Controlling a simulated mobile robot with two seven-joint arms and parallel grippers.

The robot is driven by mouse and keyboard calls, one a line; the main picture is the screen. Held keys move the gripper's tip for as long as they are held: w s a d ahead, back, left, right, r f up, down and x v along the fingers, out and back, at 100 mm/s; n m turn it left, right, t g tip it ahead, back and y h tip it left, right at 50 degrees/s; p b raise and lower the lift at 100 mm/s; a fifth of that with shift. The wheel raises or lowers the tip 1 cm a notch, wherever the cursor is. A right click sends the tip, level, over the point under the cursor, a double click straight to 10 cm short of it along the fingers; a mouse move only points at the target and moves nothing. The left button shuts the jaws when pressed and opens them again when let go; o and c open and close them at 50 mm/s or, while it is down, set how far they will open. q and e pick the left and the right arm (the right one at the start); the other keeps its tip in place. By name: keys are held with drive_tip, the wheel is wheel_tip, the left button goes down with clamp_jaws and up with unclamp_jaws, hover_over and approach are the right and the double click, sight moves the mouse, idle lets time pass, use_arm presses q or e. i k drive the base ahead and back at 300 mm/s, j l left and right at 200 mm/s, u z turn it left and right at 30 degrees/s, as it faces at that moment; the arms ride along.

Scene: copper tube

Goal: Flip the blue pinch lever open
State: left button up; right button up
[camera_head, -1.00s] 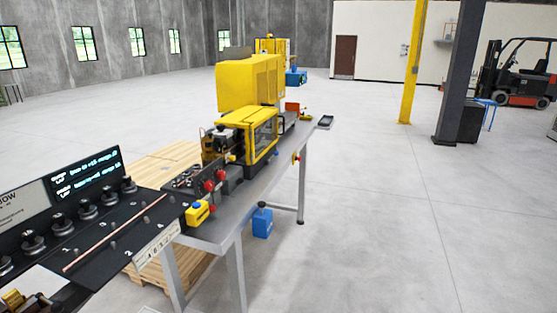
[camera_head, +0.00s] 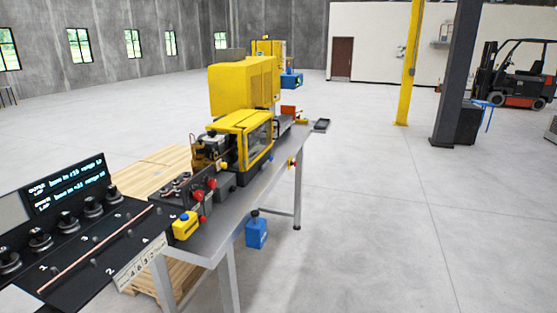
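A yellow-and-black bench machine (camera_head: 246,124) stands on the grey metal bench (camera_head: 218,238), with a larger yellow housing (camera_head: 240,90) behind it. I cannot make out a blue pinch lever for certain at this size. A yellow box with a blue button (camera_head: 185,226) sits at the bench's near edge. Red knobs (camera_head: 198,196) stand just behind it. A long copper tube (camera_head: 95,250) lies on the dark panel (camera_head: 75,282) at the lower left. Neither of my grippers is in view.
A blue pedal-like box (camera_head: 256,232) stands on the floor beside the bench legs. A wooden pallet (camera_head: 150,172) lies behind the bench. The floor to the right is open, up to the yellow post (camera_head: 410,70), dark column (camera_head: 455,80) and forklift (camera_head: 518,75).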

sight(270, 158)
drive_tip(key=i+l+z, duration=0.1)
drive_tip(key=i+z, duration=0.25)
drive_tip(key=i, duration=1.7)
drive_tip(key=i+l+u, duration=0.1)
drive_tip(key=i+u, duration=0.3)
drive_tip(key=i+l+u, duration=0.25)
drive_tip(key=i+u, duration=0.2)
drive_tip(key=i+l+u, duration=1.2)
drive_tip(key=l, duration=0.35)
drive_tip(key=k+j, duration=0.05)
drive_tip(key=k, duration=0.05)
